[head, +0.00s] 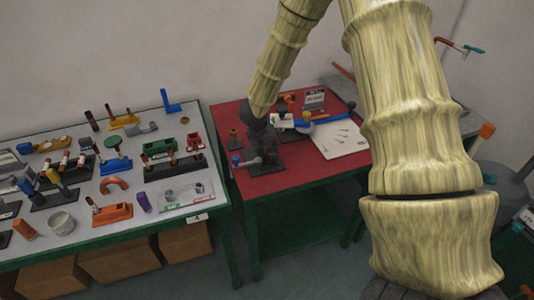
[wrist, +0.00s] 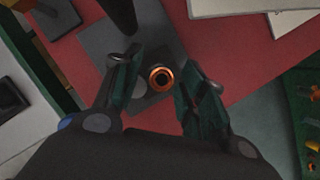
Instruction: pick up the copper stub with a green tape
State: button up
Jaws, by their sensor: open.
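A round copper-coloured end with a dark hole (wrist: 161,78) shows from above in the wrist view, over a dark grey plate (wrist: 103,45). It looks like the copper stub, but I see no green tape on it. My gripper (wrist: 162,66) is open, its two fingers on either side of the copper end. I cannot tell how far above it the fingers are. In the head view my gripper (head: 258,128) is a dark shape pointing down over the red table, and it hides the copper piece there.
The red table (head: 300,168) also holds a white sheet (head: 340,140) and a blue-handled tool (head: 325,118) at right. A grey table (head: 100,240) at left is crowded with fixtures, including a green disc (head: 118,142) and an orange arch (head: 114,185). A gap separates the tables.

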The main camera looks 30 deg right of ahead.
jog(key=c, duration=0.9)
jog(key=shift+r, duration=0.15)
